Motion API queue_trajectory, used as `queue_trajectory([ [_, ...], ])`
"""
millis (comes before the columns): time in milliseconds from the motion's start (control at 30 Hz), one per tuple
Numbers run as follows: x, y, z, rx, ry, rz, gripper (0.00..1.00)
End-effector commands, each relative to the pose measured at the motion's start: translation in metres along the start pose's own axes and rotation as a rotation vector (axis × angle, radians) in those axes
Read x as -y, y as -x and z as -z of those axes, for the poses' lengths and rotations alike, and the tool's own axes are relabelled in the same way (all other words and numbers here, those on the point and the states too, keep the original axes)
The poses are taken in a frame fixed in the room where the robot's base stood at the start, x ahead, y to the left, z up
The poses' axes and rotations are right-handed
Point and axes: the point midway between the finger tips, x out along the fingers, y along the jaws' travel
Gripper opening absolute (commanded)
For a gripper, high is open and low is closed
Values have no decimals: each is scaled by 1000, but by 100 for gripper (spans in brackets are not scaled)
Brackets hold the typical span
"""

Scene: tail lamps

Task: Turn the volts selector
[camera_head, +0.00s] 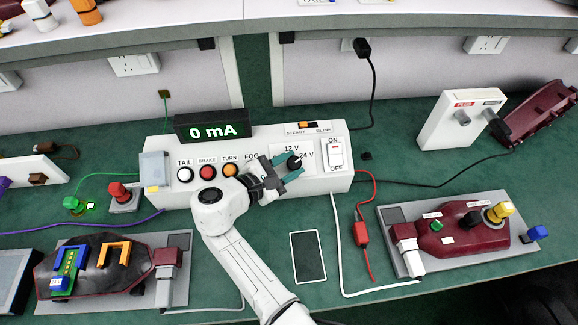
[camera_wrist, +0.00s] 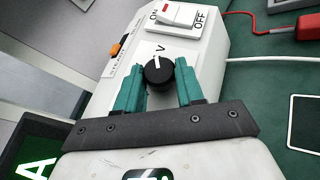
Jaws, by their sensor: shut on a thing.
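The volts selector is a round black knob (camera_head: 294,162) on the sloped face of the white control box (camera_head: 325,183), among the 12 V and 24 V labels. In the wrist view the knob (camera_wrist: 158,73) shows a white pointer line on its top. My gripper (camera_head: 287,170) has its two green fingers on either side of the knob, shut on it; the fingers (camera_wrist: 163,80) also show in the wrist view. The fingers and arm hide part of the labels and the lower edge of the knob.
The box bears TAIL, BRAKE and TURN buttons, a white ON/OFF rocker (camera_head: 336,152) right of the knob and a display (camera_head: 210,125) reading 0 mA. Dark red lamps on grey plates (camera_head: 403,262) stand left and right. A dark flat panel (camera_head: 308,257) lies in front of the box.

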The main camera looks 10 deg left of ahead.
Motion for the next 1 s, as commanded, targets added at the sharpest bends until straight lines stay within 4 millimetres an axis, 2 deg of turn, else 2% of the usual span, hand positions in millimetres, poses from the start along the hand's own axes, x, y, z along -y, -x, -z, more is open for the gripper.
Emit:
queue_trajectory([
  [300, 1, -1, 0, 1, -2, 4, 7],
  [333, 1, -1, 0, 1, -2, 4, 38],
  [600, 0, 0, 0, 0, -1, 2, 63],
  [867, 0, 2, 0, 0, -1, 1, 63],
  [1000, 0, 15, 1, -1, -1, -2, 63],
])
